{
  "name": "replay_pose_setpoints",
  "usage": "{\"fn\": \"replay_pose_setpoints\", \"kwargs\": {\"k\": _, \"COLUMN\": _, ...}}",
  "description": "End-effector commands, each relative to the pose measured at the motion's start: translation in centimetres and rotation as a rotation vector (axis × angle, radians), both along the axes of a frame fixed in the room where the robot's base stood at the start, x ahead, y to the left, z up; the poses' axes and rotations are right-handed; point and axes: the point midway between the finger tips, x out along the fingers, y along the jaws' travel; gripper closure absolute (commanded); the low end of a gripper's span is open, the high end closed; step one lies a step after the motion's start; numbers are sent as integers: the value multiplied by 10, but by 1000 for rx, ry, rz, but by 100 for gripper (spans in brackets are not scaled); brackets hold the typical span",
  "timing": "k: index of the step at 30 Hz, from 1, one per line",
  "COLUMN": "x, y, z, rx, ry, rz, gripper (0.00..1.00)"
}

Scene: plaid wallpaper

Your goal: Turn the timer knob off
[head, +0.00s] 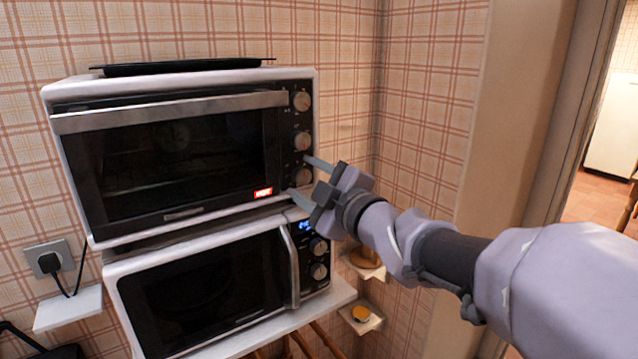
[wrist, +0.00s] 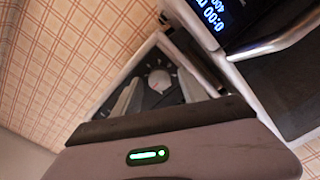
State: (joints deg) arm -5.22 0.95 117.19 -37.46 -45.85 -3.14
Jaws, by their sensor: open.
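A toaster oven (head: 180,150) with a black front has a column of three round knobs on its right side. The top knob (head: 302,101) and middle knob (head: 302,140) are clear of my gripper. The bottom knob (head: 303,175) is the one closest to my gripper (head: 300,176), whose two open fingers point at it, one above and one below. In the wrist view the knob (wrist: 159,80), ringed by tick marks, shows between my two fingers (wrist: 157,95). Contact cannot be told. No label is legible, so which knob is the timer is unclear.
A microwave (head: 200,285) with a lit display (head: 305,226) and two knobs sits directly below the oven. A black tray (head: 180,67) lies on the oven. Small wall shelves (head: 360,318) are to the right, near the plaid wall corner. A doorway opens at far right.

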Motion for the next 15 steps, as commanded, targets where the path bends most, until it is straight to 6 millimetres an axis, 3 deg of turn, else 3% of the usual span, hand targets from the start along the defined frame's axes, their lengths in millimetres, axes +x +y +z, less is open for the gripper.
{"fn": "replay_pose_setpoints", "kwargs": {"k": 5, "x": -24, "y": -17, "z": 2, "rx": -1, "ry": -1, "rz": -4, "gripper": 50}}
{"fn": "replay_pose_setpoints", "kwargs": {"k": 15, "x": -112, "y": -78, "z": 4, "rx": 0, "ry": -1, "rz": -6, "gripper": 50}}
